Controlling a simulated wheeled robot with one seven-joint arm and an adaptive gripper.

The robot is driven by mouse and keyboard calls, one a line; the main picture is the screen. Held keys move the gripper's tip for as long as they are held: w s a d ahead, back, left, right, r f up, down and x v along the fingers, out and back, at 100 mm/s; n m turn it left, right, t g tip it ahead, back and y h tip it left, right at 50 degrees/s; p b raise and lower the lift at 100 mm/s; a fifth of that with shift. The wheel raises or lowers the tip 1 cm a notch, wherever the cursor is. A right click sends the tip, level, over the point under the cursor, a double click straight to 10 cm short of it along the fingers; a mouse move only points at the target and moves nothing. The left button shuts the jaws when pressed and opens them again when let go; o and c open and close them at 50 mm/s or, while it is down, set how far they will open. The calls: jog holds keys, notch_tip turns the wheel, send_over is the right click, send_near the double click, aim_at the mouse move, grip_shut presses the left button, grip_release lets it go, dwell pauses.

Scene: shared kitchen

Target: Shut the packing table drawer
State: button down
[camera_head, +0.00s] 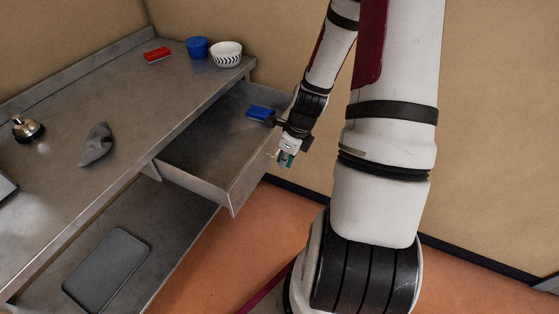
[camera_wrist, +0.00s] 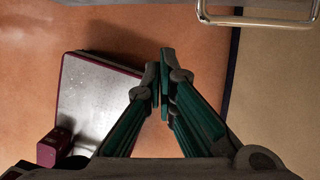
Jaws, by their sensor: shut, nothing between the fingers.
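The packing table drawer (camera_head: 205,158) is pulled out from under the grey metal tabletop and stands open in the head view. A blue object (camera_head: 258,113) lies inside it near the back right. My gripper (camera_head: 286,160) is outside the drawer, just beyond its front panel, with green-padded fingers pointing down. In the wrist view the fingertips (camera_wrist: 160,72) are together and hold nothing. The drawer's metal handle (camera_wrist: 254,22) shows at the top right of that view, apart from the fingers.
The packing table (camera_head: 60,190) carries a bell (camera_head: 26,128), a grey cloth-like item (camera_head: 97,146), a red block (camera_head: 157,54), a blue cup (camera_head: 197,47) and a patterned bowl (camera_head: 227,54). A dark tray (camera_head: 107,270) lies on the lower shelf. A wall (camera_head: 490,140) stands at the right.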

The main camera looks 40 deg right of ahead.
jog(key=w+a+f, duration=0.2)
jog(key=w+f, duration=0.3)
jog(key=f, duration=0.2)
jog(key=shift+w+f, duration=0.15)
jog(key=shift+w, duration=0.1)
jog(key=shift+w, duration=0.1)
jog(key=w+a+b, duration=0.3)
jog(key=w, duration=0.5)
jog(key=w+a+b, duration=0.3)
jog(key=w+b, duration=0.1)
jog(key=w, duration=0.5)
jog(key=w+a+b, duration=0.3)
jog(key=w+b, duration=0.1)
jog(key=w, duration=0.5)
jog(key=shift+a, duration=0.25)
jog(key=shift+w+a+b, duration=0.25)
jog(key=shift+w+b, duration=0.15)
jog(key=shift+w, duration=0.3)
